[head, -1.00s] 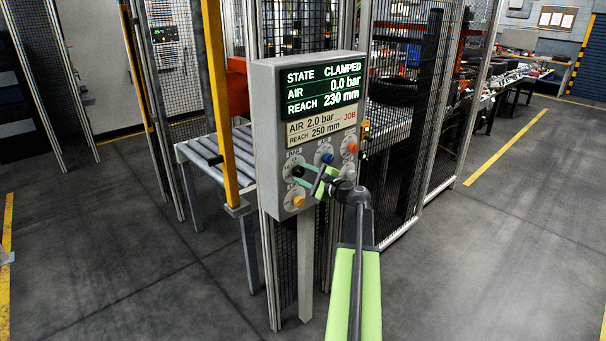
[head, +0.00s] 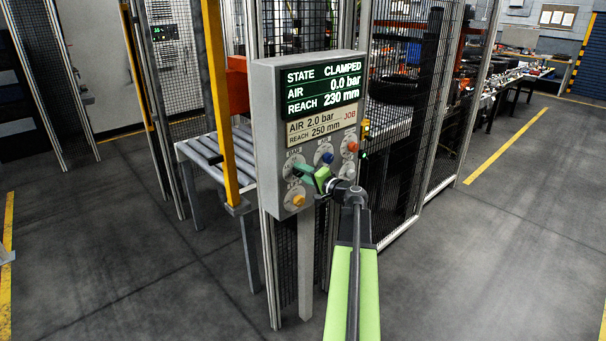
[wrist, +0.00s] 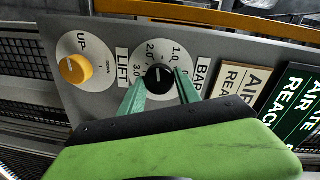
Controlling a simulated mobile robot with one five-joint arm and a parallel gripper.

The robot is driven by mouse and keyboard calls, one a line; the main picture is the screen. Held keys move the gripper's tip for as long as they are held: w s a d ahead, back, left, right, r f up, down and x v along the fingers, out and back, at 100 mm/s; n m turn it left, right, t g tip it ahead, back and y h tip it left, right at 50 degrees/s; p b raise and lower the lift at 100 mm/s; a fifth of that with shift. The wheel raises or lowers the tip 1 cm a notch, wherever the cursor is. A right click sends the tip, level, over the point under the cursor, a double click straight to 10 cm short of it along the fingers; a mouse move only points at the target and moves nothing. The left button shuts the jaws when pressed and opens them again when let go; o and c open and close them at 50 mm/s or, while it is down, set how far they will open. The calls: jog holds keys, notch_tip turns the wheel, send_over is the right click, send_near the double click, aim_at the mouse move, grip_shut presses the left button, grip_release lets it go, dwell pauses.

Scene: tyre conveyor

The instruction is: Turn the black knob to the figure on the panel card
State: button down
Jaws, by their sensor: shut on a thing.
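The grey panel (head: 263,140) has a display (head: 322,88) reading CLAMPED, AIR 0.0 bar, REACH 230 mm. Below it, the panel card (head: 321,125) reads AIR 2.0 bar, REACH 250 mm. The black knob (wrist: 158,80) sits on a white dial marked 1.0, 2.0 and 3.0 beside the BAR label. My gripper (wrist: 160,84) is shut on the black knob, one green finger on each side. In the head view my gripper (head: 303,170) is at the panel's left dial and mostly covers the knob. I cannot tell exactly which figure the knob's small white mark meets.
A yellow-orange LIFT knob (wrist: 75,69) sits close beside the black knob. A blue knob (head: 327,157), a red-orange knob (head: 352,147) and a grey knob (head: 347,172) are to the right. Mesh fencing (head: 400,150) and a roller conveyor (head: 203,150) stand behind the panel.

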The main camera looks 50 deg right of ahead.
jog(key=shift+a+f+n, duration=0.1)
jog(key=shift+a+n, duration=0.05)
jog(key=shift+n, duration=1.65)
jog(key=c, duration=0.9)
grip_release()
jog(key=shift+o, duration=0.2)
jog(key=s+a+r, duration=0.1)
jog(key=s, duration=1.6)
jog(key=shift+s+a+p, duration=0.2)
jog(key=shift+a+p, duration=0.15)
jog(key=shift+p, duration=0.1)
